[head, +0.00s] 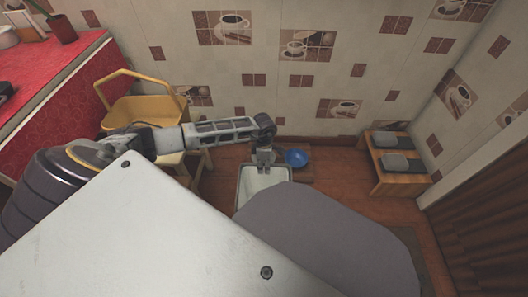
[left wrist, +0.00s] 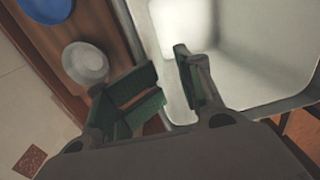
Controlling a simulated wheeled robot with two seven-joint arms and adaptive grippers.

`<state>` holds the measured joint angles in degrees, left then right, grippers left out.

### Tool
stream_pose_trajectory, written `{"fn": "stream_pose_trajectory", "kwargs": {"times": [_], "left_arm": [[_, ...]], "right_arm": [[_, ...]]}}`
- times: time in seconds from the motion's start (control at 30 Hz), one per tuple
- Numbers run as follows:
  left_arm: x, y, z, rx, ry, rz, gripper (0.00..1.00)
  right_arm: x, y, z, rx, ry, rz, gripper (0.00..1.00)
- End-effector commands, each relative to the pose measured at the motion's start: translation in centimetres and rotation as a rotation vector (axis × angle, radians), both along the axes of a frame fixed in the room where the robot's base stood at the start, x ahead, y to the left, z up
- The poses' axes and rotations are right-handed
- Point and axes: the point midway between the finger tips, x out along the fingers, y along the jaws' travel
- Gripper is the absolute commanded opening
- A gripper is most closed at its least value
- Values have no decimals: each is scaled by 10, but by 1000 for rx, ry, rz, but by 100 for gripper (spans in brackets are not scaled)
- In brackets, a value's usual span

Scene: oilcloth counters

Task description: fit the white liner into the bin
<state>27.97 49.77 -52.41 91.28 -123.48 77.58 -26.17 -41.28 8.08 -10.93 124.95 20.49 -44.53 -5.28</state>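A pale rectangular open container (head: 240,190) with a light rim stands on the floor in the head view. Its pale inside and rounded rim fill the upper right of the left wrist view (left wrist: 265,70). I cannot tell whether this is the white liner, the bin, or one inside the other. My left gripper (head: 263,163) is over its back edge. In the left wrist view the green-padded fingers (left wrist: 168,82) stand apart, one over the inside and one outside the rim. The near part of the container is hidden by my own body. My right gripper is not in view.
A blue bowl (head: 296,158) sits on a low wooden board, beside a small grey round dish (left wrist: 85,63). A wooden bench (head: 395,185) with grey slippers stands right, a yellow chair (head: 145,108) and red counter (head: 60,80) left. The tiled wall is behind.

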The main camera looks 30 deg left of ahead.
Motion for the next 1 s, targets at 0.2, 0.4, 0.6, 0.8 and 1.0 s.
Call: {"fn": "stream_pose_trajectory", "kwargs": {"times": [0.2, 0.4, 0.6, 0.8, 1.0], "left_arm": [[0, 1, 1, 3, 1, -1, 30], [1, 3, 3, 5, -1, 0, 30], [2, 4, 11, 7, -3, 1, 30], [4, 4, 32, 7, -5, -1, 30], [5, 3, 61, 4, -6, -2, 30]], "right_arm": [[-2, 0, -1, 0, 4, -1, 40], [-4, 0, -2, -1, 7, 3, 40], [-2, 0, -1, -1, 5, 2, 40], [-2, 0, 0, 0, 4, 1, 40], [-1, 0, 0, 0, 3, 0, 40]]}}
